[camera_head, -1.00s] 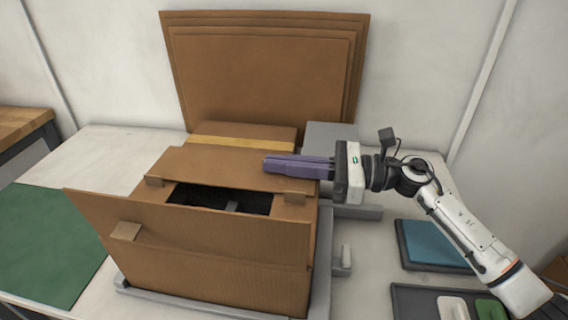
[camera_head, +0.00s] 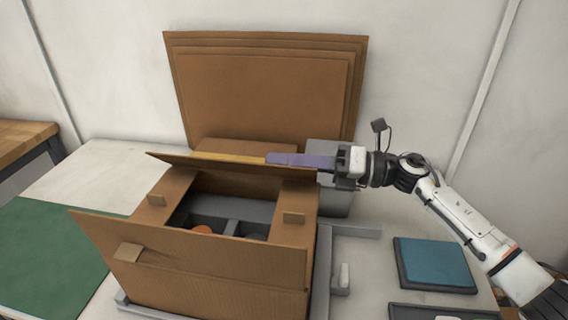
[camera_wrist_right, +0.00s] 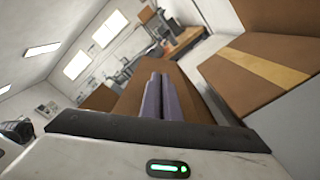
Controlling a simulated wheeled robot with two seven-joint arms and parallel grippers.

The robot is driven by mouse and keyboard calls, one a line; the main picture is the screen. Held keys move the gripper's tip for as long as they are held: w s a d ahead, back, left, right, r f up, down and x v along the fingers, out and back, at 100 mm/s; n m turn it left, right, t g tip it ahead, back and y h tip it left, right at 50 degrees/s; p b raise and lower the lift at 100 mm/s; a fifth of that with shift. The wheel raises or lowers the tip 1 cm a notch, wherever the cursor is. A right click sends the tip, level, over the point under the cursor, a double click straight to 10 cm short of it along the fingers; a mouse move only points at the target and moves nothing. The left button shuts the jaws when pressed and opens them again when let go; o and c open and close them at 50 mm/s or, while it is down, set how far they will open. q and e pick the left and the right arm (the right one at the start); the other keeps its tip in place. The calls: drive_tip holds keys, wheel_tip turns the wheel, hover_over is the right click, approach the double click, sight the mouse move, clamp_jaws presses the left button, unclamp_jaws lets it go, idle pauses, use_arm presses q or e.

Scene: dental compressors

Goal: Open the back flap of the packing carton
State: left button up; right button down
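The packing carton (camera_head: 215,277) stands open-topped on the table, its front flap standing up and tilted toward me. Its back flap (camera_head: 220,167) is raised and seen at a shallow angle along the carton's rear edge. My right gripper (camera_head: 268,159) reaches in from the right, its purple fingers lying along the right part of the back flap. In the wrist view its fingers (camera_wrist_right: 159,97) are side by side with no cardboard visible between them, against brown board. Whether they touch the flap is hard to tell. My left gripper is out of view.
Grey dividers (camera_head: 231,227) and an orange round item show inside the carton. A yellow-taped box lies behind it, with large cardboard sheets (camera_head: 265,90) against the wall. A blue pad tray (camera_head: 435,264) is at right, a green mat (camera_head: 50,250) at left.

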drive_tip(key=shift+w+d+f+m+p, duration=0.15)
drive_tip(key=shift+w+m, duration=0.6)
drive_tip(key=shift+m, duration=0.85)
drive_tip(key=shift+w+d+r+m+p, duration=0.15)
drive_tip(key=shift+w+m, duration=0.65)
drive_tip(key=shift+m, duration=0.8)
drive_tip(key=shift+w+d+f+m+p, duration=0.2)
drive_tip(key=shift+w+m, duration=0.55)
drive_tip(key=shift+m, duration=0.85)
drive_tip(key=shift+r, duration=0.1)
drive_tip(key=c, duration=2)
unclamp_jaws()
drive_tip(key=shift+d, duration=0.1)
